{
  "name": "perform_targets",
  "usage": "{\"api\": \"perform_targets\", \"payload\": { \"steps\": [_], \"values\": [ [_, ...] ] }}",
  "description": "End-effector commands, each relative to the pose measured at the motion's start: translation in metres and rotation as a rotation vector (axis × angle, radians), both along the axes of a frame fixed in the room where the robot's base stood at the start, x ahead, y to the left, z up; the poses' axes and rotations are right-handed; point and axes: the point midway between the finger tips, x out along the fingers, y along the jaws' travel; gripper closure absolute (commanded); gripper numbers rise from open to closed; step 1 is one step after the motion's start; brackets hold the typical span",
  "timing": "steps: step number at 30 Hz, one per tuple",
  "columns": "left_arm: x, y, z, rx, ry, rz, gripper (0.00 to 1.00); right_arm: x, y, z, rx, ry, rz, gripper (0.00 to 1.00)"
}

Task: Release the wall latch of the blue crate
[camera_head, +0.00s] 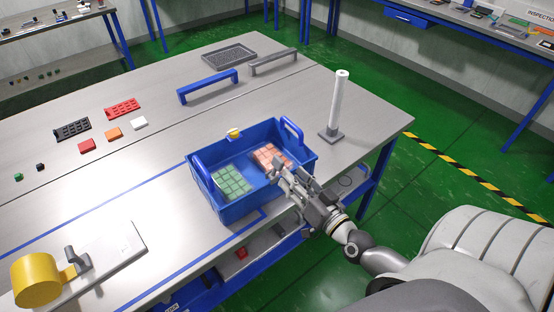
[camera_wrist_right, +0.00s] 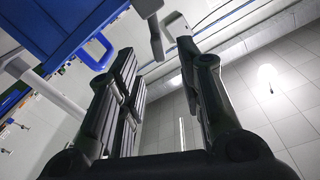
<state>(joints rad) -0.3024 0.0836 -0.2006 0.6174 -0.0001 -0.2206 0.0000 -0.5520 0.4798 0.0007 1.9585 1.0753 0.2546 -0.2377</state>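The blue crate (camera_head: 243,207) stands on the table near its front edge, with a raised blue handle at each end. A yellow latch (camera_head: 234,133) sits on top of its far wall. Green blocks (camera_head: 231,182) and pinkish-orange blocks (camera_head: 270,157) lie inside in two groups. My right gripper (camera_head: 278,170) is above the crate's near right side, apart from the latch, and partly hides that wall. In the right wrist view, its fingers (camera_wrist_right: 165,55) are spread with nothing between them. The crate (camera_wrist_right: 62,25) shows there at upper left. My left gripper is out of view.
A white post (camera_head: 338,103) stands right of the crate. Blue (camera_head: 207,85) and grey (camera_head: 273,61) bar handles and a dark tray (camera_head: 229,53) lie behind. A yellow drum (camera_head: 36,280) is at lower left. The table left of the crate is largely clear.

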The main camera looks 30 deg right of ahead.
Motion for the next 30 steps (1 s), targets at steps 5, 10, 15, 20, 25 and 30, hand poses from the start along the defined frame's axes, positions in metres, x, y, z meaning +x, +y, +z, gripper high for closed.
{"api": "perform_targets", "payload": {
  "steps": [5, 10, 15, 20, 25, 30],
  "values": [
    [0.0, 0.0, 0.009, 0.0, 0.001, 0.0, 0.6, 0.029, 0.0, 0.003, -0.001, -0.003, 0.0, 0.66],
    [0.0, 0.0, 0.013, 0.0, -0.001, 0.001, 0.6, 0.053, 0.001, 0.002, 0.0, 0.0, 0.0, 0.66],
    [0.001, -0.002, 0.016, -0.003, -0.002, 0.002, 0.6, 0.07, 0.002, 0.001, 0.0, 0.0, 0.0, 0.66],
    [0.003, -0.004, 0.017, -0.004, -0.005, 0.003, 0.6, 0.077, 0.002, 0.0, 0.001, 0.001, 0.0, 0.66],
    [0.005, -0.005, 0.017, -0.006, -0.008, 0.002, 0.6, 0.079, 0.002, 0.0, 0.0, 0.001, 0.0, 0.66],
    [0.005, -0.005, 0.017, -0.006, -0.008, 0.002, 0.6, 0.078, 0.002, -0.001, 0.0, 0.001, 0.0, 0.7]
  ]
}}
